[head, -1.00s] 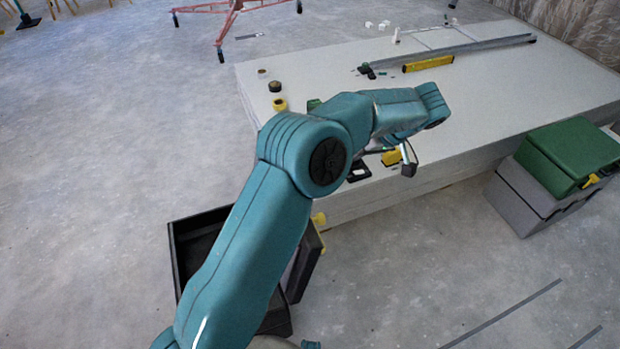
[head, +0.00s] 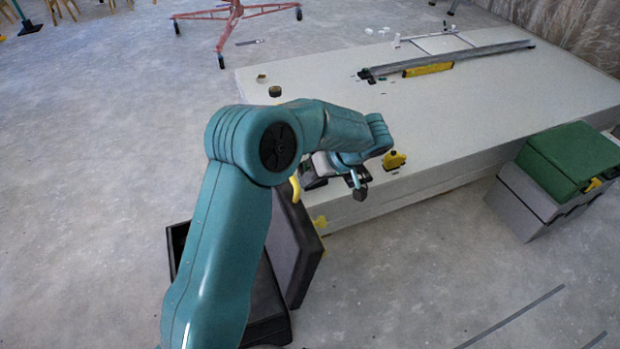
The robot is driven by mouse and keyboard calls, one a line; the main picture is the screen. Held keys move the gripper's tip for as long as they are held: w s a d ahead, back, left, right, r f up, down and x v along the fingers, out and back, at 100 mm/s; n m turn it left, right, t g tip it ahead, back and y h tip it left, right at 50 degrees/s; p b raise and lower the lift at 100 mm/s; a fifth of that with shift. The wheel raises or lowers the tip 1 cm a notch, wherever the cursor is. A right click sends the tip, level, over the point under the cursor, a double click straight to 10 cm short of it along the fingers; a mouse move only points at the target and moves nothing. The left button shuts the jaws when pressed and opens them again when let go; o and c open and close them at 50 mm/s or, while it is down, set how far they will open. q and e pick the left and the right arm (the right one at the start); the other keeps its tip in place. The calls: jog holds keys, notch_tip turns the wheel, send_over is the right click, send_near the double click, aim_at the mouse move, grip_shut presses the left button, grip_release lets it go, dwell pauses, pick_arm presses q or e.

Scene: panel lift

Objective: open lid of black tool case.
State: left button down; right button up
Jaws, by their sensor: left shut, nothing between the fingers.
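The black tool case (head: 267,322) stands on the floor, partly hidden behind my left arm. Its open inside shows to the left of the arm. Its dark lid (head: 300,250) stands raised and tilted at the right side of the case, with yellow latches on its edge. My left gripper (head: 360,190) is shut and empty, above and to the right of the lid, in front of the white slab's near edge. It looks apart from the lid. My right gripper is not in view.
The white slab (head: 450,120) lies just beyond the case, with a yellow level (head: 428,69), a small yellow tool (head: 395,160) and a black roll (head: 275,91). A green-lidded grey case (head: 570,155) stands at right. Floor at front right is mostly clear.

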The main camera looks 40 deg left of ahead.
pick_arm(q)
jog(key=s+a+r+t+b, duration=0.1)
jog(key=s+a+r+b, duration=0.1)
jog(key=s+a+b, duration=0.2)
jog(key=s, duration=0.3)
jog(key=shift+s+h+b, duration=0.3)
jog(key=shift+s, duration=0.05)
